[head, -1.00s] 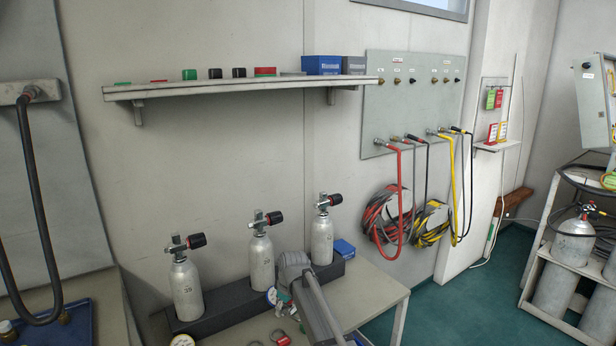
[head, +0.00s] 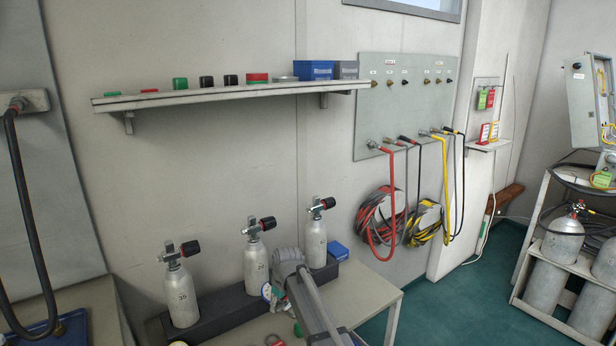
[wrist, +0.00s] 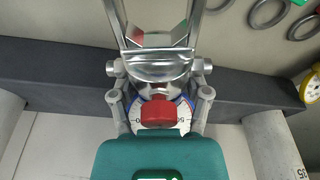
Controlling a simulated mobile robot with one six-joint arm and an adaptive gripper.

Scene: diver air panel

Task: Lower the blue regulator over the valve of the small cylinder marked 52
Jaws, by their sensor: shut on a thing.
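In the head view the regulator (head: 267,291) is small and partly hidden by my arm, in front of the middle cylinder (head: 257,265). Small white cylinders with black-knobbed valves stand upright in a dark rack: one at left (head: 180,295), the middle one, and one at right (head: 316,245). Their marks are too small to read surely. The regulator is apart from the valves.
The dark rack (head: 225,312) sits on a pale bench (head: 375,290). A wall shelf (head: 230,91) is above. In the wrist view, a yellow gauge (wrist: 311,88) and grey rings (wrist: 268,12) lie nearby.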

